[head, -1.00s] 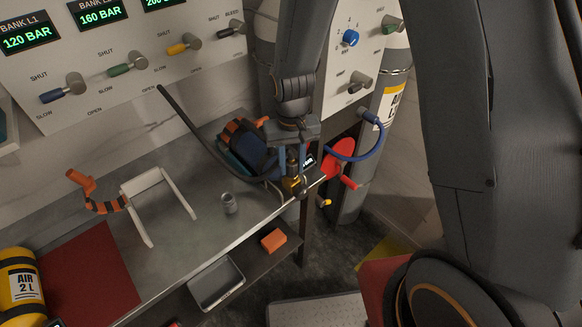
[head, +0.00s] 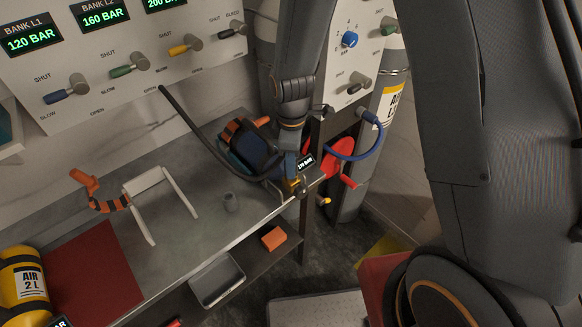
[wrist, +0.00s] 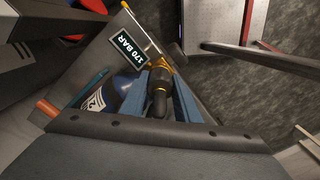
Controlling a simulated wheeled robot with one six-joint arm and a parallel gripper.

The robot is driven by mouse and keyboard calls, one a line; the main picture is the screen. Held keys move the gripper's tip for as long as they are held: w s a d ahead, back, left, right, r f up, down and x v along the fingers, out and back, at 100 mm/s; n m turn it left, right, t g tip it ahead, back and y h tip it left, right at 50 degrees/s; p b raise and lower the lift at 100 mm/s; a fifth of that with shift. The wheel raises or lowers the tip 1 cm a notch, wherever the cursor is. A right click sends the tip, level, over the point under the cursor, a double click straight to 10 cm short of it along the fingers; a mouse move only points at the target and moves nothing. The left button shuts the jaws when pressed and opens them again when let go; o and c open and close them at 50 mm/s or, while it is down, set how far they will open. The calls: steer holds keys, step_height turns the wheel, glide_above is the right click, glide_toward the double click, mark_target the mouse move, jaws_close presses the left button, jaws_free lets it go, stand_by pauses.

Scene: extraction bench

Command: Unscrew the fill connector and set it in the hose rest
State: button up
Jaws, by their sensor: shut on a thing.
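My gripper (head: 290,182) is at the front right edge of the bench, beside the blue cylinder (head: 245,150). In the wrist view its two blue fingers (wrist: 160,98) are shut on the fill connector (wrist: 158,80), a dark round body with yellow-brass parts at its far end. The black hose (head: 190,118) runs towards it. I cannot tell whether the connector is still threaded on. A small display (wrist: 131,47) beside it reads 170 BAR.
An orange-handled striped item (head: 108,204) lies left of the white frame. A yellow cylinder (head: 22,283) and a red mat (head: 92,272) are at lower left. A panel with valve levers (head: 130,70) stands behind. A grey tray (head: 217,281) and orange block (head: 273,237) sit on the lower shelf.

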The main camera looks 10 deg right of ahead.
steer(key=n, duration=0.4)
steer(key=o, duration=1.2)
steer(key=shift+c, duration=0.2)
